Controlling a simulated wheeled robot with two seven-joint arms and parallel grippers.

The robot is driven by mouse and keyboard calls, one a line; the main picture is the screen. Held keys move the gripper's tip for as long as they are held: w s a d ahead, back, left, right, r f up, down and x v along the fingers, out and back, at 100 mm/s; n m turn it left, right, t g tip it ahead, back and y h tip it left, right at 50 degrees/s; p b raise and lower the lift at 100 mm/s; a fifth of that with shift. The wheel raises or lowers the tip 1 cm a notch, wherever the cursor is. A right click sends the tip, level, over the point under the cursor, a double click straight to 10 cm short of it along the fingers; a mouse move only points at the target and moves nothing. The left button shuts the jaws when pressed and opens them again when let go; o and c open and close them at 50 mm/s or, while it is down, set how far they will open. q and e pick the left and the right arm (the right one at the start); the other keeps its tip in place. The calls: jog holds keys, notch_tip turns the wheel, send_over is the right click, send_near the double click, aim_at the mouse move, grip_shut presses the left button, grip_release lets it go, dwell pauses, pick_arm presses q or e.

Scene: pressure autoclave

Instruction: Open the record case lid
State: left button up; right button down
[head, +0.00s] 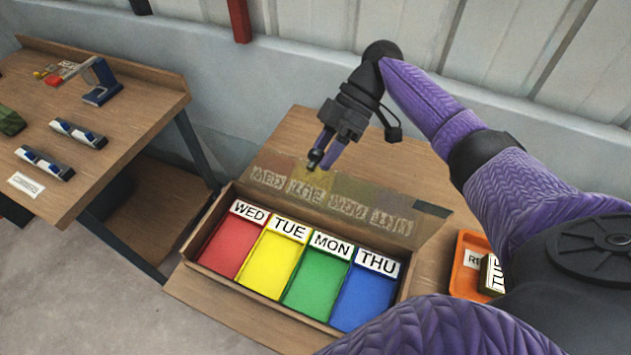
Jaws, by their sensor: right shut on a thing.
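The record case (190,262) is a shallow brown box on a wooden table. It has red, yellow, green and blue compartments with tabs reading WED, TUE, MON and THU. Its see-through lid (385,212) stands raised at the back of the case, with faint lettering showing in it. My right gripper (317,162) reaches down from behind the case and is shut on the lid near its upper edge. The exact contact is small and hard to see. My left gripper is out of view.
An orange tray (463,265) with a RE label holds a block marked TUE (492,275), right of the case beside my right arm. A second wooden table (130,130) with a blue device and small racks stands left, across a gap. A wall rises behind.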

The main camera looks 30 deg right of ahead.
jog(key=w+d+y+b, duration=0.1)
jog(key=b, duration=0.1)
jog(key=w+d+f+g+b, duration=0.1)
jog(key=b, duration=0.1)
jog(key=shift+d+y, duration=0.25)
jog(key=shift+y, duration=0.15)
